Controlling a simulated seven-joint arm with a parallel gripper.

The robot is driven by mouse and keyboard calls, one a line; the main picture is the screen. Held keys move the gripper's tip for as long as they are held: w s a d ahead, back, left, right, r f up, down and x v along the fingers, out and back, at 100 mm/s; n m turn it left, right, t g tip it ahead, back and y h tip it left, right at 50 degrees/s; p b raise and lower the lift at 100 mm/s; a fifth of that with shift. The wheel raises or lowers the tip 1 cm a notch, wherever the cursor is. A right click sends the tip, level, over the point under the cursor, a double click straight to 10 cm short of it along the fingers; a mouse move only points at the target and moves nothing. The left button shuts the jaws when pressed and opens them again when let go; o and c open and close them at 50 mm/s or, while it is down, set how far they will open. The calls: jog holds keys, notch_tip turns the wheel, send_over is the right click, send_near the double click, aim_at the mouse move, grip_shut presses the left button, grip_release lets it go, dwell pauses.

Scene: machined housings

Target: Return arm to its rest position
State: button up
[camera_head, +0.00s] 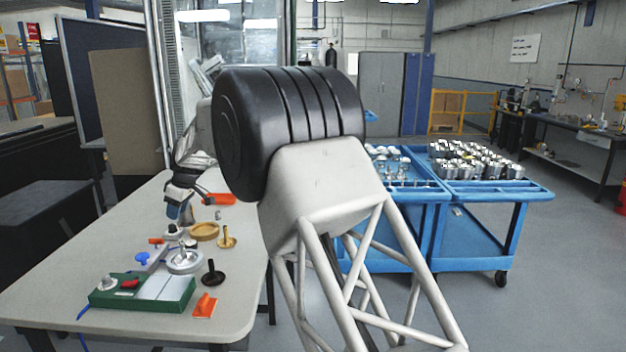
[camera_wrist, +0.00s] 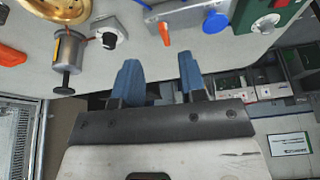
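My gripper (camera_head: 180,210) hangs over the left table, with its blue fingers pointing down. In the wrist view my gripper (camera_wrist: 160,75) has its two blue fingers apart, with nothing between them. The dark joint and white truss of my own arm fill the middle of the head view and hide part of the table's right side. A silver housing (camera_head: 184,262) and a small white-topped part (camera_head: 174,231) stand on the table near the gripper. The wrist view shows a silver cylinder with a black knob (camera_wrist: 68,60) left of the fingers.
The table (camera_head: 60,255) also holds a green fixture (camera_head: 142,293), an orange piece (camera_head: 205,305), a black part (camera_head: 213,274), a brass part (camera_head: 227,239) and a tan ring (camera_head: 204,231). Blue carts (camera_head: 480,190) with metal housings stand at right. The table's left side is bare.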

jog(key=s+d+r+m+t, duration=0.15)
jog(key=s+d+r, duration=0.25)
jog(key=d, duration=0.7)
jog(key=s+d+r+m+g, duration=0.1)
jog(key=s+d+r+m, duration=0.3)
jog(key=d, duration=0.6)
jog(key=s+d+r+m+t+h, duration=0.1)
jog(key=s+d+r+m, duration=0.1)
jog(key=s+d, duration=0.55)
jog(key=s+d+r+m+h, duration=0.15)
jog(key=s+d, duration=0.25)
jog(key=d, duration=0.7)
jog(key=s+d+f+m, duration=0.2)
jog(key=s+d, duration=0.5)
jog(key=s, duration=0.4)
jog(key=s+d+f+m+h, duration=0.1)
jog(key=s+d+f+m, duration=0.2)
jog(key=s+d, duration=0.4)
jog(key=s+d+f+m, duration=0.3)
jog(key=s+d, duration=0.4)
jog(key=s, duration=1)
jog(key=shift+d+f+t+h, duration=0.35)
jog(key=shift+f+t, duration=0.1)
jog(key=shift+f, duration=0.2)
